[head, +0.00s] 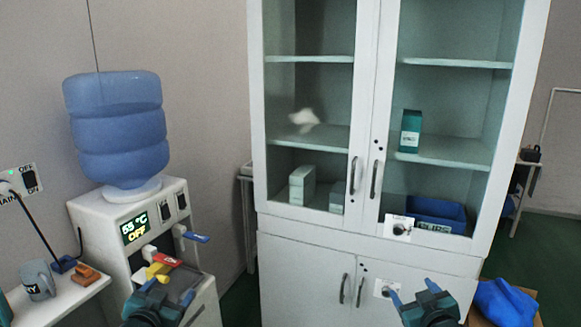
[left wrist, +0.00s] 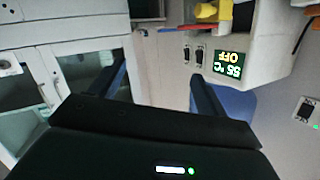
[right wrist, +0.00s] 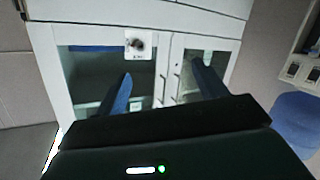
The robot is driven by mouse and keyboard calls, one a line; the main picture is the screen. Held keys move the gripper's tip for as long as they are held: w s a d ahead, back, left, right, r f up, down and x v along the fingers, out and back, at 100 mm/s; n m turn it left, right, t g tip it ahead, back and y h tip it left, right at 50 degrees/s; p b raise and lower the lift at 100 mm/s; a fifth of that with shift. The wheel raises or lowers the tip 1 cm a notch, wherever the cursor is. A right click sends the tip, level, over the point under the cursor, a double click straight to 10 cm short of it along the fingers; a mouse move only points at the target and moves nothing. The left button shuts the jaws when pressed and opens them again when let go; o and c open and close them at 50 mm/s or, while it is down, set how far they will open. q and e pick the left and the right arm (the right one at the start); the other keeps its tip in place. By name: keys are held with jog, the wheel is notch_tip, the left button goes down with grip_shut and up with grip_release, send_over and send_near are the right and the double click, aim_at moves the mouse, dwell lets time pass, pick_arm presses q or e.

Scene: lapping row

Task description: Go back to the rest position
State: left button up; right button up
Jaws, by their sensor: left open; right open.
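My left gripper (head: 158,290) is low in the head view, in front of the water dispenser (head: 190,207), with its fingers apart and nothing between them. In the left wrist view its two dark blue fingers (left wrist: 160,85) are spread wide and empty. My right gripper (head: 414,297) is low at the right of the head view, in front of the white cabinet (head: 415,262). In the right wrist view its blue fingers (right wrist: 162,88) are also apart and empty, with the cabinet doors beyond.
The dispenser carries a blue water bottle (head: 118,130) and a display reading 55 °C OFF. A grey mug (head: 38,280) stands on a side table at left. The glass-fronted cabinet holds boxes and a blue bin (head: 438,210). A blue bag-like object (head: 505,302) lies at bottom right.

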pick_arm(q)
jog(key=s+d+f+g+h, duration=0.1)
jog(key=s+d+f, duration=0.3)
jog(key=s, duration=0.6)
jog(key=s+d+f+g+h, duration=0.1)
jog(key=s+d+f, duration=0.4)
jog(key=s, duration=0.5)
jog(key=s+d+f+g+h, duration=0.1)
jog(key=s+d+f, duration=0.3)
jog(key=s, duration=0.7)
jog(key=shift+d+f+n+g, duration=0.25)
jog(key=shift+d+g, duration=0.35)
jog(key=shift+g, duration=0.3)
pick_arm(e)
jog(key=s+a+f+g+y, duration=0.1)
jog(key=s+a+f, duration=0.3)
jog(key=s, duration=0.6)
jog(key=s+a+f+g+y, duration=0.1)
jog(key=s+a+f, duration=0.4)
jog(key=s, duration=0.5)
jog(key=s+a+f+g+y, duration=0.1)
jog(key=s+a+f, duration=0.3)
jog(key=s, duration=0.7)
jog(key=shift+a+f+m+g, duration=0.3)
jog(key=shift+a+g, duration=0.3)
jog(key=shift+g, duration=0.3)
pick_arm(q)
jog(key=shift+s, duration=0.1)
pick_arm(e)
jog(key=shift+s+r, duration=0.1)
